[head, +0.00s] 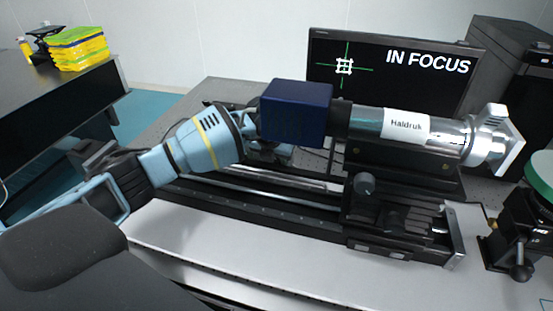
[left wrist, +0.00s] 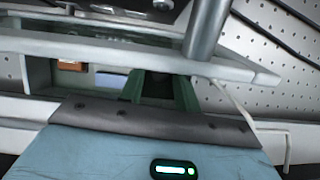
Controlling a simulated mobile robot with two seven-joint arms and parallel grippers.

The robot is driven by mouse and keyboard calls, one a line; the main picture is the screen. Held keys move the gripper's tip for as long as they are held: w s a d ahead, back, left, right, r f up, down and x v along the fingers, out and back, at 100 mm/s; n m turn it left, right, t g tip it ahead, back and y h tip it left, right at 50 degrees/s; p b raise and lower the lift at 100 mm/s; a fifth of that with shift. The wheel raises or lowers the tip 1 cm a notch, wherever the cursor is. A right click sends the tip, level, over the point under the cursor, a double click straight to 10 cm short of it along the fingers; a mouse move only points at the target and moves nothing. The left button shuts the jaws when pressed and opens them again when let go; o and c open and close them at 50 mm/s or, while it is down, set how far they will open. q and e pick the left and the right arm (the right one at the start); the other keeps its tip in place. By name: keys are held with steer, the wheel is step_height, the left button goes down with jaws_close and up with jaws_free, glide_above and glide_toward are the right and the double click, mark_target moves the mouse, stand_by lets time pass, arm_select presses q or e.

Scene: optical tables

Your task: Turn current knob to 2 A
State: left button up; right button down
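No knob marked for current and no 2 A scale can be made out in either view. A dark round knob (head: 365,185) sits on the black rail stage below the silver tube, with no readable marking. My left arm reaches in from the left in the head view, and its hand ends beside the dark blue box (head: 297,112). The left fingertips are hidden behind there. In the left wrist view, two dark green upright pieces stand beyond my blue wrist, behind a pale bar; I cannot tell whether they are fingers. My right gripper is not in view.
The silver tube labelled Haldruk (head: 405,125) lies along the black rail (head: 270,205). Behind it a monitor (head: 345,80) reads IN FOCUS. A green-topped mount (head: 543,172) stands at right. Yellow-green packs (head: 77,48) lie on the left table. The white front strip (head: 200,235) is clear.

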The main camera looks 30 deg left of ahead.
arm_select(q)
steer(key=shift+f, duration=0.1)
steer(key=shift+c, duration=0.4)
jaws_close()
steer(key=shift+a+m+h, duration=0.15)
steer(key=shift+m+h, duration=0.75)
steer(key=shift+m, duration=1.4)
steer(key=shift+o, duration=0.4)
jaws_free()
steer(key=v, duration=0.7)
steer(key=shift+r, duration=0.4)
